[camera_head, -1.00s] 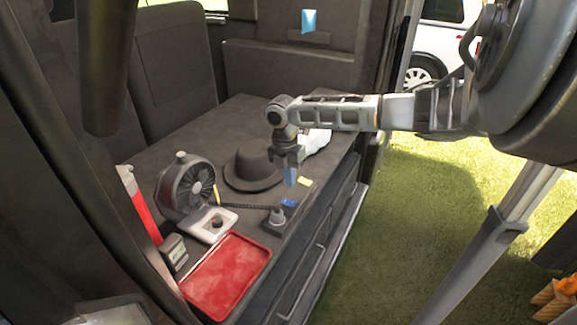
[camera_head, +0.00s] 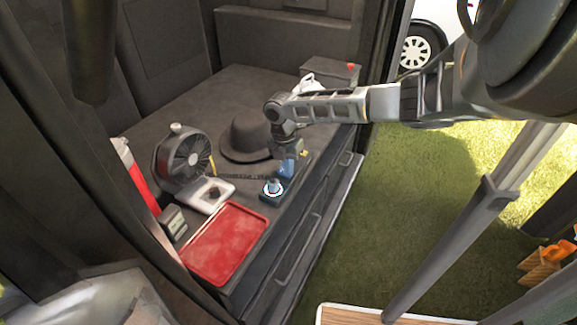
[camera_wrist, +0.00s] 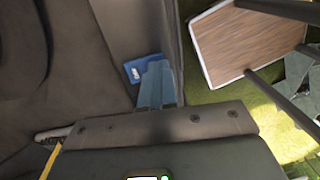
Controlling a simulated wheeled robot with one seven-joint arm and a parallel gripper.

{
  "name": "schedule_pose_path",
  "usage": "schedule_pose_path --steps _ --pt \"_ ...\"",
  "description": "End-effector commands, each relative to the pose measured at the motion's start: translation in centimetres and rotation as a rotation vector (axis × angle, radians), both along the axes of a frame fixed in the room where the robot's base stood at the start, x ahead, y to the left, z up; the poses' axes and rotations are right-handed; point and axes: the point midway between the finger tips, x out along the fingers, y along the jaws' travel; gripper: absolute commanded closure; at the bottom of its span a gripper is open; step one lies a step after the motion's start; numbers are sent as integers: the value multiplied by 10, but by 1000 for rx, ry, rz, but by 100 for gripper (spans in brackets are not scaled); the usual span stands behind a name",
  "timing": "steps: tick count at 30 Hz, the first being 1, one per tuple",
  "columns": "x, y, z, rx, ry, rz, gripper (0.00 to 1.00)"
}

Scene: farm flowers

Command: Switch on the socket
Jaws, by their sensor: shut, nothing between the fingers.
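The socket (camera_wrist: 131,71) is a small blue block with a white switch part. In the wrist view it lies on the dark surface just beyond and left of my fingertips, partly hidden by them. My gripper (camera_wrist: 158,66) is shut and empty, its blue-grey fingers together. I cannot tell whether the fingertips touch the socket.
A wooden-topped piece (camera_wrist: 243,43) stands on the grass beyond the drawer unit's edge.

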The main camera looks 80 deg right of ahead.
Motion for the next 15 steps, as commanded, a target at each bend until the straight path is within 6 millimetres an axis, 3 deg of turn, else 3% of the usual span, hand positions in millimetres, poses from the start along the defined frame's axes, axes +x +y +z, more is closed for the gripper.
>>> schedule_pose_path --steps 15 --pt "7 -3 1 0 1 -1 100"
